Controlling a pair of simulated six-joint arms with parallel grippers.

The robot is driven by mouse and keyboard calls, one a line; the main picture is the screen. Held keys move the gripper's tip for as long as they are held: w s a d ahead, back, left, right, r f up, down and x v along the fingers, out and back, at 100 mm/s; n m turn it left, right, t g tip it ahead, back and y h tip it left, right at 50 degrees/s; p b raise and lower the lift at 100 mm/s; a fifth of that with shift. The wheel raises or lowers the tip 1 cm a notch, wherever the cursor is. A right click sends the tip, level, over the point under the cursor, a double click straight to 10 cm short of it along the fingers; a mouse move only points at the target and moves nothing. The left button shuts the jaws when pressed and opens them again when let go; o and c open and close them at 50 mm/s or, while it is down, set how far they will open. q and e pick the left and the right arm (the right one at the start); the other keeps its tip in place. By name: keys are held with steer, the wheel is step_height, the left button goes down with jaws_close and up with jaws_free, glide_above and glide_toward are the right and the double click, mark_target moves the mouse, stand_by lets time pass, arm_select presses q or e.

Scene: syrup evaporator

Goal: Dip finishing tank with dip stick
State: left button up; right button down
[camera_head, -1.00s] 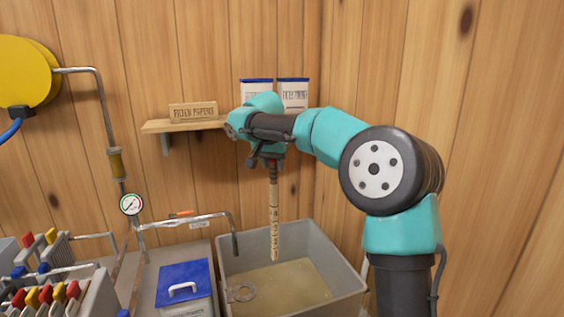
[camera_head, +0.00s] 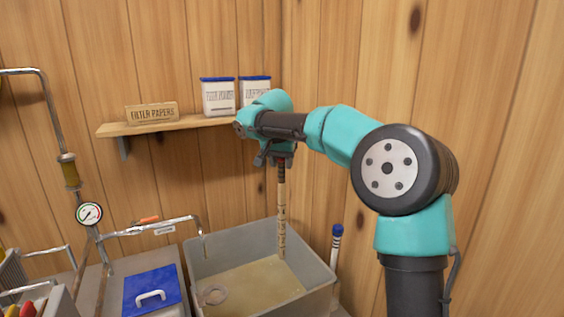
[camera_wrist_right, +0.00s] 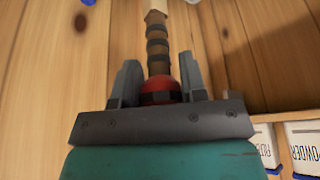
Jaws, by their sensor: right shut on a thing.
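The dip stick (camera_head: 281,215) is a long pale wooden rod with dark marks, hanging upright from my right gripper (camera_head: 276,158). Its lower end is inside the grey finishing tank (camera_head: 203,243), near the back right wall; whether the tip touches the liquid is hard to tell. The tank holds a tan liquid (camera_head: 255,284). In the right wrist view, my right gripper (camera_wrist_right: 160,88) is shut on the dip stick's handle (camera_wrist_right: 158,50), which has dark bands and a red end. My left gripper is not in view.
A blue-lidded box (camera_head: 150,296) stands left of the tank. A pipe with an orange-handled valve (camera_head: 148,220) reaches over the tank's left rim. A shelf (camera_head: 170,126) with two tubs is on the wall.

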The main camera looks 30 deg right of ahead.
mark_target(281, 244)
steer(key=shift+f, duration=0.15)
step_height(281, 244, down, 28)
steer(key=shift+f, duration=0.1)
stand_by(1.8)
steer(key=shift+f, duration=1)
stand_by(0.7)
stand_by(0.6)
